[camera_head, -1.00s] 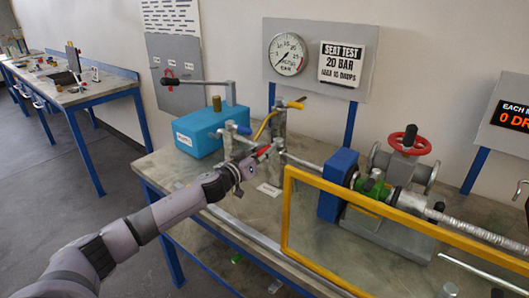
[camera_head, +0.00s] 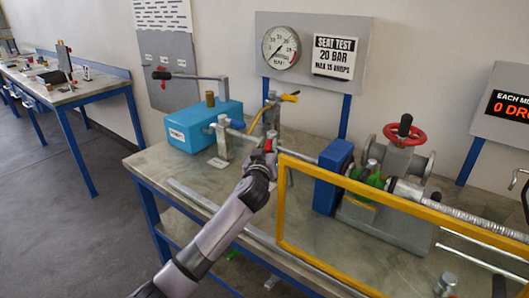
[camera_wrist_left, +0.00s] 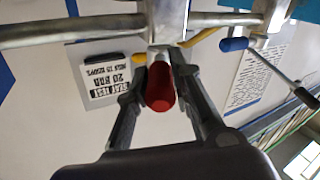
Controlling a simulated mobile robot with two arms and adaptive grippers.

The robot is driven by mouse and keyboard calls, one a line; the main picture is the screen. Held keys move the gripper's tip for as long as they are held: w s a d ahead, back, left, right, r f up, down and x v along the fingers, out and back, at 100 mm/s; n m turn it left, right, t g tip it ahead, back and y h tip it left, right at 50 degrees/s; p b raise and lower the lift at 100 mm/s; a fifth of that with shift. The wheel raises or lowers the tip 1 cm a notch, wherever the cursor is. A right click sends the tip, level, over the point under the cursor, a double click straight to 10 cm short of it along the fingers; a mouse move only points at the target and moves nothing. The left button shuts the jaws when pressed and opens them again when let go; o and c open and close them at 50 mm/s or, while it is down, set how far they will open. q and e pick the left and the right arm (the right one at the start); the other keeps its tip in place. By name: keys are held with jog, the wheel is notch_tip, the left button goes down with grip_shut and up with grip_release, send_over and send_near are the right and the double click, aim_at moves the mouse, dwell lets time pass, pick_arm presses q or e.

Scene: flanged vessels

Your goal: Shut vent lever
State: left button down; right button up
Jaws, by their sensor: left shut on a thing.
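The vent lever has a red handle (camera_head: 268,145), on the pipe fitting between the blue pump and the blue block. In the left wrist view the red handle (camera_wrist_left: 160,88) lies between both fingers, its rounded end toward the camera, below a metal valve body (camera_wrist_left: 168,20). My left gripper (camera_head: 264,158) is shut on this handle; its fingers (camera_wrist_left: 160,95) flank it in the wrist view. The gripper hides part of the lever in the head view, so its exact angle is hard to tell. My right gripper is not in view.
A blue pump box (camera_head: 200,127) with a long handle stands to the left. A yellow-handled valve (camera_head: 288,97) stands just behind. A yellow guard frame (camera_head: 281,210) is close on the right, before the blue block (camera_head: 333,175). The bench front left (camera_head: 160,165) is clear.

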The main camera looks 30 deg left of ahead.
pick_arm(q)
jog(key=shift+w+d+n+y+b, duration=0.1)
jog(key=shift+d+n+y+b, duration=0.15)
jog(key=shift+n+y+b, duration=0.2)
jog(key=c, duration=1.4)
grip_release()
jog(key=shift+v, duration=3.8)
jog(key=shift+r, duration=0.1)
jog(key=shift+c, duration=0.2)
